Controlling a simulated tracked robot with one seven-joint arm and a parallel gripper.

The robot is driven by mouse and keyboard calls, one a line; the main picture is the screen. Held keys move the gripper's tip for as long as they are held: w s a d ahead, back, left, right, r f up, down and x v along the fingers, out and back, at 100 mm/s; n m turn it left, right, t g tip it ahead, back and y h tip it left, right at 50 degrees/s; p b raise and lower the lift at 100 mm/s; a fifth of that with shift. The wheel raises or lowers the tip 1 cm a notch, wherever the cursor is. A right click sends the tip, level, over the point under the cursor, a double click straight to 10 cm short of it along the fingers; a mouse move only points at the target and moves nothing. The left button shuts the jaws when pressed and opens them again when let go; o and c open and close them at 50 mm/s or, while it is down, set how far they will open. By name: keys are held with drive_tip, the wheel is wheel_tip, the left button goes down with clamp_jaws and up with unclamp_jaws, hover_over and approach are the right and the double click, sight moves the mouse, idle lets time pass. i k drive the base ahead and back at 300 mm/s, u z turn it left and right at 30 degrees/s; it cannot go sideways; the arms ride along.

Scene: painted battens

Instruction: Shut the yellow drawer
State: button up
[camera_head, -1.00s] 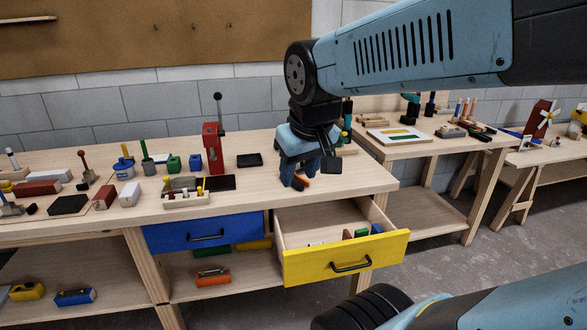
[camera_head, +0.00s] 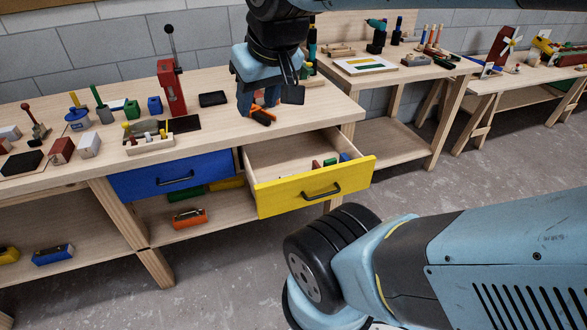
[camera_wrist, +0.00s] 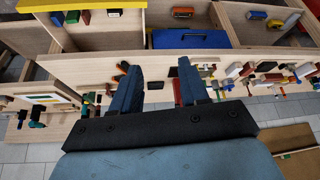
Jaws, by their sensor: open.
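The yellow drawer (camera_head: 316,188) stands pulled out from under the right end of the workbench, with a black handle on its front. Several small coloured blocks lie inside. In the wrist view its yellow front (camera_wrist: 60,4) runs along the top left edge. My gripper (camera_head: 259,106) is above the bench top, behind and left of the drawer, apart from it. Its two dark blue fingers are spread with nothing between them, as the wrist view (camera_wrist: 158,85) shows. An orange and black item (camera_head: 262,116) lies on the bench close by the fingers.
A blue drawer (camera_head: 172,176) left of the yellow one is shut. A red press (camera_head: 171,87), a black tray (camera_head: 212,99) and a parts box (camera_head: 149,142) stand on the bench. Floor is clear in front of the drawers; my arm link crosses the lower right.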

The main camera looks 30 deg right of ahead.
sight(263, 163)
drive_tip(key=z, duration=0.95)
drive_tip(key=k, duration=1.25)
drive_tip(key=u, duration=1)
drive_tip(key=i, duration=1.05)
drive_tip(key=z, duration=0.05)
